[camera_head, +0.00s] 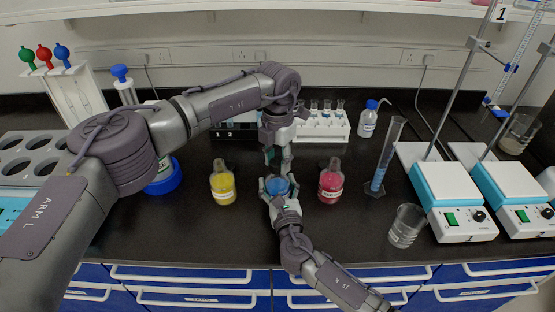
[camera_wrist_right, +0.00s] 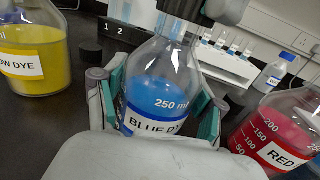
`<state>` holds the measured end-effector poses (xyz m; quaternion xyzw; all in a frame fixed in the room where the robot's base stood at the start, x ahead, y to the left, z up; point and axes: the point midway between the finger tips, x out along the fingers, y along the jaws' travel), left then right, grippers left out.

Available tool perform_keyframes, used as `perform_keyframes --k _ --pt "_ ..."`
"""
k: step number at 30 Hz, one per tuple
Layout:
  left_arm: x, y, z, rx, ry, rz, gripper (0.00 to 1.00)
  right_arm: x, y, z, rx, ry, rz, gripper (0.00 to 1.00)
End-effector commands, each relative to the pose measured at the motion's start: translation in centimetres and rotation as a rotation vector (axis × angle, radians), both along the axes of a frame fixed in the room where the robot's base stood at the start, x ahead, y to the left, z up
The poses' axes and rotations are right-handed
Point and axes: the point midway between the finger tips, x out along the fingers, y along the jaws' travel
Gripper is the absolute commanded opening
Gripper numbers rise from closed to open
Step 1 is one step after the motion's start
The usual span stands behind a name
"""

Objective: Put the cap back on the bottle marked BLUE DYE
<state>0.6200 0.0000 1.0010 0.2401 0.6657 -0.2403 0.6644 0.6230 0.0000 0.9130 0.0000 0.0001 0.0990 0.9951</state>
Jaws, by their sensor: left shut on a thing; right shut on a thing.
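The bottle marked BLUE DYE (camera_wrist_right: 155,100) is clear glass with blue liquid, and its label shows in the right wrist view. It stands at the bench's front middle, where its blue body (camera_head: 278,186) shows in the head view. My right gripper (camera_head: 278,190) is shut around it from the front, with a finger on each side. My left gripper (camera_head: 277,160) is directly above the bottle's neck, pointing down and shut on the cap. The cap is mostly hidden by the fingers. I cannot tell whether it touches the neck.
A yellow dye bottle (camera_head: 222,184) stands to the left and a red dye bottle (camera_head: 330,182) to the right, both close. A black cap (camera_wrist_right: 90,53) lies behind the yellow bottle. A white tube rack (camera_head: 322,128) stands behind; a beaker (camera_head: 407,226) is at front right.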

Motion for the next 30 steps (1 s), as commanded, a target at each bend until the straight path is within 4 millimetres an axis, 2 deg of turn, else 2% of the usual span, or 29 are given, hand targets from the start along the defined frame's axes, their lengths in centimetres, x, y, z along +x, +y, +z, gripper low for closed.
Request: perform_keyframes --k 30 --pt "0.08 0.01 -0.06 0.001 -0.003 -2.557 0.29 -0.04 -0.01 -0.07 -0.001 0.001 0.0 0.0"
